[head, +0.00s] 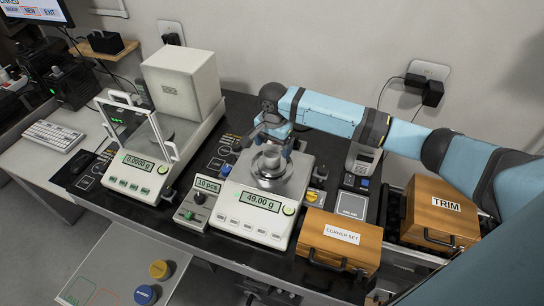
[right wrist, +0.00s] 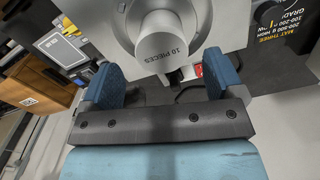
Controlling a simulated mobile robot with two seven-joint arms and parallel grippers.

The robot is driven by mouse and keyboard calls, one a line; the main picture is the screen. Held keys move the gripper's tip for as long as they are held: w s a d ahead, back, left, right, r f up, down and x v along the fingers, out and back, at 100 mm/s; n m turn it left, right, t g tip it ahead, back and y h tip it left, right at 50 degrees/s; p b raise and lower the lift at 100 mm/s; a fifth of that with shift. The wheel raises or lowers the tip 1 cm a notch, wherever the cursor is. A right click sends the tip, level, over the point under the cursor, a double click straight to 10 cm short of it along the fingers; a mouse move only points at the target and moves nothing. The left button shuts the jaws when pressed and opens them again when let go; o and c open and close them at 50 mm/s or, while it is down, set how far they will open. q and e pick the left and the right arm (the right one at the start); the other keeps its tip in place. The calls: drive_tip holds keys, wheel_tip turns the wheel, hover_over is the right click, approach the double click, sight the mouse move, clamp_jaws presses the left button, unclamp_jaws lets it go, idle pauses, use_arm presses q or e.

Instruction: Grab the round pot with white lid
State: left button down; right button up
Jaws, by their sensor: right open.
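A small round pot (head: 271,158) with a pale lid stands upright on the metal pan of the right-hand scale (head: 258,210), whose display reads 49.00 g. In the right wrist view the pot (right wrist: 163,45) shows its lid, lettered "10 PIECES". My right gripper (head: 272,138) is at the pot, coming from the back of the scale. In the right wrist view its two blue fingers (right wrist: 163,80) are apart, with the pot just beyond the gap; I see no contact. My left gripper is not in view.
A wooden "CORNER SET" case (head: 338,243) sits close right of the scale, and a "TRIM" case (head: 438,214) further right. A glass-shielded balance (head: 140,165) and a small "10 pcs" control box (head: 197,205) stand to the left. A white box (head: 184,85) is behind.

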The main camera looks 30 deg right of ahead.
sight(273, 151)
drive_tip(key=shift+f+p, duration=0.3)
drive_tip(key=shift+f, duration=2.45)
drive_tip(key=c, duration=1)
